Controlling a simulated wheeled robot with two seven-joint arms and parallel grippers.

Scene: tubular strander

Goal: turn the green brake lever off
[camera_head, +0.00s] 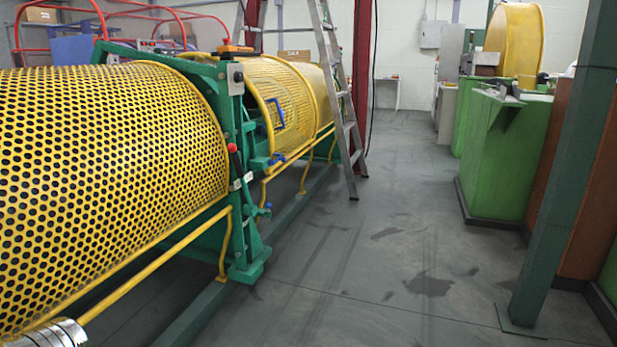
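A lever with a red knob (232,149) stands on the near side of the green machine frame (238,110), between the two yellow guards. Its dark shaft runs down from the knob and looks close to upright, leaning slightly. I cannot tell for certain that this is the brake lever, and its colour is not clearly green at this size. Blue handles (277,158) show just right of it on the same frame.
A large yellow perforated guard (110,170) fills the left, with yellow rails below it. A green post (565,170) and green cabinets (500,150) stand on the right. The grey floor (370,250) between is clear.

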